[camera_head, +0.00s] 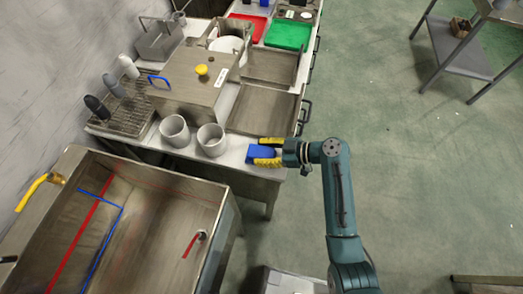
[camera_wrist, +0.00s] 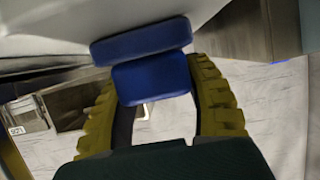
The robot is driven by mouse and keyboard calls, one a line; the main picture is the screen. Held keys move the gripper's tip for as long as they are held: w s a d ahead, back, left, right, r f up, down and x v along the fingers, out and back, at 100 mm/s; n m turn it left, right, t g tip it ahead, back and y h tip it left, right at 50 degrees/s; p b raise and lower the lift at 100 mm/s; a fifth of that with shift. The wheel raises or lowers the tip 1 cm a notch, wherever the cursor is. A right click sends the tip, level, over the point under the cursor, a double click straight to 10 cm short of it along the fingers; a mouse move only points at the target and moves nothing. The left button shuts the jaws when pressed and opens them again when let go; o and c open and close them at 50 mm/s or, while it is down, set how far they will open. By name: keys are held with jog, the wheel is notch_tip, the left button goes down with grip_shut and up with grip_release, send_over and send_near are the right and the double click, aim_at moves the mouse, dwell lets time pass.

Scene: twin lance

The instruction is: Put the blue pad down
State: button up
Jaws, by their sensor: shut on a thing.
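The blue pad (camera_head: 261,153) is at the right front end of the steel counter (camera_head: 234,161). My gripper (camera_head: 258,151), with yellow ribbed fingers, is shut on it, one finger on each side. In the wrist view the pad (camera_wrist: 152,80) shows as a blue block between the fingers (camera_wrist: 151,85), with a second blue slab shape beyond it. The pale surface lies close past the pad. I cannot tell whether the pad touches it.
Two grey cups (camera_head: 212,140) (camera_head: 174,131) stand left of the pad. A shallow steel tray (camera_head: 262,110) lies behind it. A large sink (camera_head: 130,215) is at the front left. The counter's front edge is just below the pad, with open floor to the right.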

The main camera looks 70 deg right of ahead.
jog(key=o, duration=1.1)
jog(key=shift+f, duration=0.1)
jog(key=shift+o, duration=0.2)
jog(key=a+p+v, duration=0.1)
jog(key=p+v, duration=0.2)
jog(key=v, duration=1.3)
jog(key=shift+s+d, duration=0.3)
jog(key=shift+d, duration=0.1)
jog(key=shift+f, duration=0.1)
